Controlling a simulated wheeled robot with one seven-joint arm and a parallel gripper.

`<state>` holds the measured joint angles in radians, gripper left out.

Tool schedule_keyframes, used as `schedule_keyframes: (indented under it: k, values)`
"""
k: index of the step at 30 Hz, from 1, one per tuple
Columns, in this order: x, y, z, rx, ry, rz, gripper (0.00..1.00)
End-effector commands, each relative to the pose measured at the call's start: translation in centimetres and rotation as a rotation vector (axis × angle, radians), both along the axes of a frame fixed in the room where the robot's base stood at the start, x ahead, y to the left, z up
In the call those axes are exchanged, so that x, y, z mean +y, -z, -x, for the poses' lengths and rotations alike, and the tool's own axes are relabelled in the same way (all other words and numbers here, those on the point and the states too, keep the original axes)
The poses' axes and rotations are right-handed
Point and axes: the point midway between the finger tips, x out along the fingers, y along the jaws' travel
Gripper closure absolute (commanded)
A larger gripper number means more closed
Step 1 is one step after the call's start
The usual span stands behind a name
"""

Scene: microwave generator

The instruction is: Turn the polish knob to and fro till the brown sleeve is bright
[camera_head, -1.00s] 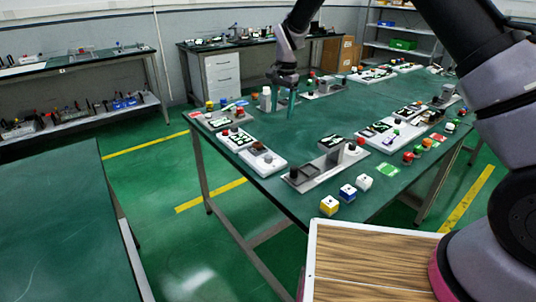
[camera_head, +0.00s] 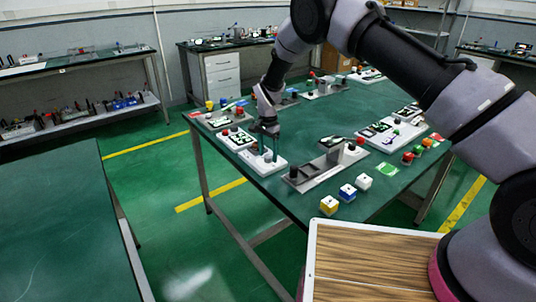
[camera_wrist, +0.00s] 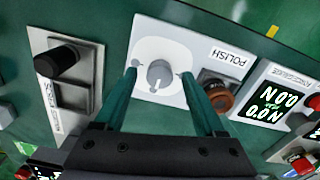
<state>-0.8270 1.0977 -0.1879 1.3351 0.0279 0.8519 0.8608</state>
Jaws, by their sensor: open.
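The polish knob (camera_wrist: 159,74) is a grey round knob on a white panel (camera_wrist: 185,45) with a "POLISH" label. It stands between the open fingers of my gripper (camera_wrist: 160,88) in the wrist view, with a gap on each side. The brown sleeve (camera_wrist: 218,94) sits in a dark holder on the same panel, just right of the right finger, and looks dull brown. In the head view my gripper (camera_head: 268,150) points down over the white panel (camera_head: 279,166) near the table's front left edge; it hides the knob there.
A grey panel with a black knob (camera_wrist: 57,62) lies left of the polish panel. A panel with a lit display (camera_wrist: 270,103) lies right of it. In the head view, a grey fixture (camera_head: 320,170) and small coloured blocks (camera_head: 347,192) stand nearby on the green table.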

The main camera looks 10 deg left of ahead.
Motion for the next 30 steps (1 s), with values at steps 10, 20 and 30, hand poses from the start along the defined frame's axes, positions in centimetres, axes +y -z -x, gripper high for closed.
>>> schedule_keyframes:
  k: [10,20,30]
  values:
    - [0.0,0.53,-0.04,-0.001,0.0,-0.001,0.28]
    - [0.02,0.51,-0.03,-0.001,-0.001,-0.001,1.0]
    - [-0.03,0.51,-0.04,0.0,-0.087,-0.001,1.0]
